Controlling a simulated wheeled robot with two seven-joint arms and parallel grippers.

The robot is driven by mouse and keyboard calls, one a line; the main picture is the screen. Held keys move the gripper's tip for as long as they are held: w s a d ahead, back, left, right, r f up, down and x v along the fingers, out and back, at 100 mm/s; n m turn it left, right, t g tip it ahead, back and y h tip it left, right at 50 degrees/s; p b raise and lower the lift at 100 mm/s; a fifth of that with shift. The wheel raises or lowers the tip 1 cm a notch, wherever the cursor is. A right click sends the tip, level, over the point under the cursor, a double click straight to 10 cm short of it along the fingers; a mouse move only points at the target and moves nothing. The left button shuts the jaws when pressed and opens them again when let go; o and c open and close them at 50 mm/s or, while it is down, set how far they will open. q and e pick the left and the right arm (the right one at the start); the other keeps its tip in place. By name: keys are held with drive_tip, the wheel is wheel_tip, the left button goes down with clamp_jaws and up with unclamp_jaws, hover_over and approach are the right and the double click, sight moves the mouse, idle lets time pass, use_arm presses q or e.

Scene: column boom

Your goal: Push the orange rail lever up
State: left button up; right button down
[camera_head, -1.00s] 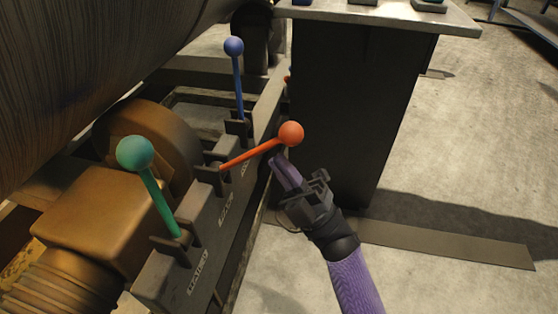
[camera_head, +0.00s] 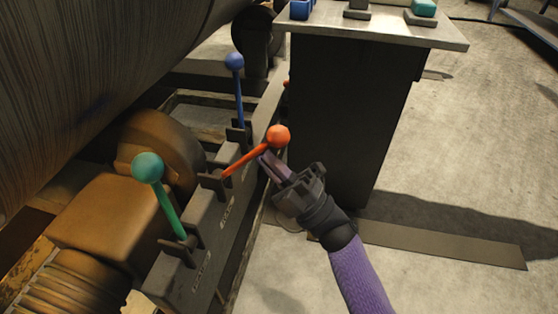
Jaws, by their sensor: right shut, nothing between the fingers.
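The orange lever (camera_head: 246,159) has a round orange knob (camera_head: 278,136) and leans over to the right from its bracket on the grey rail (camera_head: 200,262). My right gripper (camera_head: 268,161) is shut and empty. Its fingertips are at the lever's right side, just below the knob, and seem close to or against the rod; I cannot tell if they touch. The left gripper is not in view.
A green lever (camera_head: 170,207) and a blue lever (camera_head: 238,92) stand more upright on either side of the orange one. A dark pedestal with a metal top (camera_head: 385,30) stands at the right. A large dark cylinder (camera_head: 85,80) fills the upper left. Open floor lies right.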

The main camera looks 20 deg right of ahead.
sight(236, 165)
drive_tip(key=w+a+r+g+h+p, duration=0.1)
drive_tip(key=p, duration=0.3)
drive_tip(key=a+r+n+g+h+p, duration=0.1)
drive_tip(key=r+g+p, duration=0.1)
drive_tip(key=p, duration=0.1)
drive_tip(key=w+a+r+n+g+p, duration=0.1)
drive_tip(key=a+r+g+p, duration=0.1)
drive_tip(key=p, duration=0.2)
drive_tip(key=shift+w+r+h+p, duration=0.15)
drive_tip(key=shift+w+h+p, duration=0.15)
drive_tip(key=shift+h+p, duration=0.1)
drive_tip(key=shift+w+a+n+g+h+p, duration=0.35)
drive_tip(key=shift+a+g+h+p, duration=0.1)
drive_tip(key=shift+g+p, duration=0.15)
drive_tip(key=shift+w+a, duration=0.3)
drive_tip(key=shift+a, duration=0.15)
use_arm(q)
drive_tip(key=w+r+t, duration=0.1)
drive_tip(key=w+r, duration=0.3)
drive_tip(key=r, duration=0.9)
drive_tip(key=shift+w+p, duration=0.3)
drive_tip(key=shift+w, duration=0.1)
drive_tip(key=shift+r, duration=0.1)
use_arm(e)
drive_tip(key=shift+a+r, duration=0.1)
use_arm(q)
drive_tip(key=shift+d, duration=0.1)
